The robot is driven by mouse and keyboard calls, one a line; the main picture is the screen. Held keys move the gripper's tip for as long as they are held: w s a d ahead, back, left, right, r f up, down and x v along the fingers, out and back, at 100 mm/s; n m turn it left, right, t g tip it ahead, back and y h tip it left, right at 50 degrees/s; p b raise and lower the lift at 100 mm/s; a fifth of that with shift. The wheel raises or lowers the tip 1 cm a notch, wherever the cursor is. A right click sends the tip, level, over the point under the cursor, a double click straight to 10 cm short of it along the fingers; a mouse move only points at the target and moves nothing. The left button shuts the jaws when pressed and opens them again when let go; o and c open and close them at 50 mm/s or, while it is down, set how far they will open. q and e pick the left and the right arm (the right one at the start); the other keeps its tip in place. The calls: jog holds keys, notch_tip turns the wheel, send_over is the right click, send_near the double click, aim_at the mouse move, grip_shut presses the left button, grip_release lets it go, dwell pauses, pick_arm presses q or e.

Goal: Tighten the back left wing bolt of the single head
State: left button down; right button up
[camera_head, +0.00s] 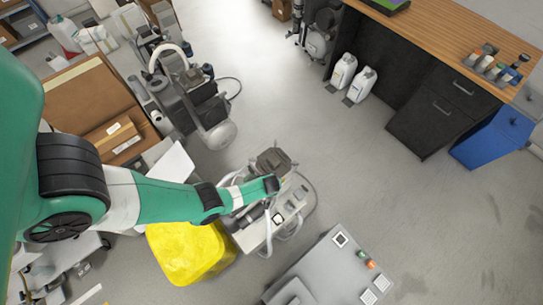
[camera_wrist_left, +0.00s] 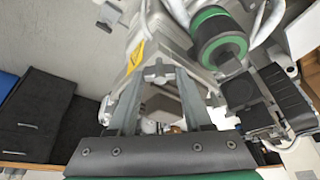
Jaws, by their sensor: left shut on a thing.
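The compressor unit with one dark head (camera_head: 272,160) stands on the floor near the middle of the head view, with pale hoses around its grey base (camera_head: 290,205). My left arm reaches across to it from the left. Its wrist end (camera_head: 268,186) lies over the unit, and the fingers are hidden there. In the left wrist view my left gripper (camera_wrist_left: 158,76) has its fingers close against the unit's metal body. It is shut on a small light metal part (camera_wrist_left: 158,71), which looks like the wing bolt; its shape is mostly hidden. My right gripper is not in view.
A yellow bin (camera_head: 188,250) stands left of the unit, under my arm. A grey cabinet (camera_head: 330,272) is in front of it. Another compressor (camera_head: 190,95) stands behind to the left. White bottles (camera_head: 343,70) stand by the dark counter (camera_head: 400,85). The floor right of the unit is clear.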

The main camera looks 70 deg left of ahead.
pick_arm(q)
jog(key=shift+m, duration=0.3)
jog(key=m+t+p, duration=0.1)
jog(key=m, duration=0.2)
jog(key=shift+s+a+h, duration=0.1)
jog(key=shift+s+h, duration=0.05)
jog(key=shift+h, duration=0.25)
jog(key=m+t+h, duration=0.1)
jog(key=m, duration=0.2)
jog(key=shift+a+m, duration=0.1)
jog(key=shift+m, duration=0.3)
jog(key=m+h, duration=0.1)
jog(key=m, duration=0.1)
jog(key=shift+f+m+t, duration=0.1)
jog(key=shift+m+t, duration=0.2)
jog(key=m+b, duration=0.1)
jog(key=m, duration=0.1)
jog(key=m+h+b, duration=0.1)
jog(key=m, duration=0.1)
jog(key=shift+a+h, duration=0.15)
jog(key=shift+h, duration=0.15)
jog(key=shift+m+h, duration=0.6)
jog(key=shift+m, duration=1.3)
